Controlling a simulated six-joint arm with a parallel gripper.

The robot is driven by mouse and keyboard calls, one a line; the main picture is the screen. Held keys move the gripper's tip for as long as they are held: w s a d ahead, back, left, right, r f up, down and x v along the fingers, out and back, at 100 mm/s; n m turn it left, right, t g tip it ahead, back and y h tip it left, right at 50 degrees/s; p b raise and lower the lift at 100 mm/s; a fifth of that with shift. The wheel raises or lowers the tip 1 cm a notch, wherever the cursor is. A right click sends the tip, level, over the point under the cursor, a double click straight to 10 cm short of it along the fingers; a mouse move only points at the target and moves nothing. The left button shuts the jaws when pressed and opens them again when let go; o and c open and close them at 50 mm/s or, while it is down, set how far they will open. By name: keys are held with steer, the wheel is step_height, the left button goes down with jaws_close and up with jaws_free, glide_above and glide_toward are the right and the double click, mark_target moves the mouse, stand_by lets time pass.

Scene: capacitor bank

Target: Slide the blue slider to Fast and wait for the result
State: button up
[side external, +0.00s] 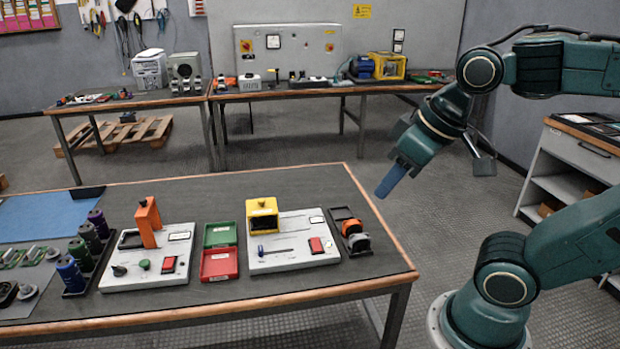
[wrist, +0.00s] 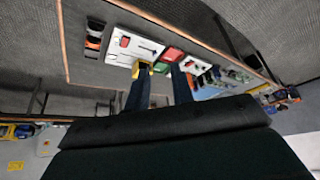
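The blue slider (side external: 261,250) is a small knob at the left end of a dark slot on the right-hand white panel (side external: 290,263). Its scale labels are too small to read. My gripper (side external: 382,194) hangs in the air right of the table, well away from the panel. In the wrist view its two fingers (wrist: 160,80) are apart with nothing held.
A yellow box (side external: 262,214) stands at the panel's back left. Open green and red box (side external: 220,252) is left of it; a dark tray (side external: 350,232) with orange and grey parts is right. A second white panel (side external: 150,272) carries an orange upright part (side external: 148,222). Air above is clear.

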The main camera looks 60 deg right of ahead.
steer(key=w+d+m+g, duration=0.1)
steer(key=w+m+g, duration=0.1)
steer(key=w, duration=1)
steer(key=m+g, duration=0.3)
steer(key=m, duration=0.3)
glide_above(260, 248)
step_height(260, 248, down, 26)
steer(key=shift+d+f+m, duration=0.1)
steer(key=shift+f+m, duration=0.2)
steer(key=shift+f, duration=0.35)
steer(key=shift+f, duration=0.1)
steer(key=shift+f, duration=4.3)
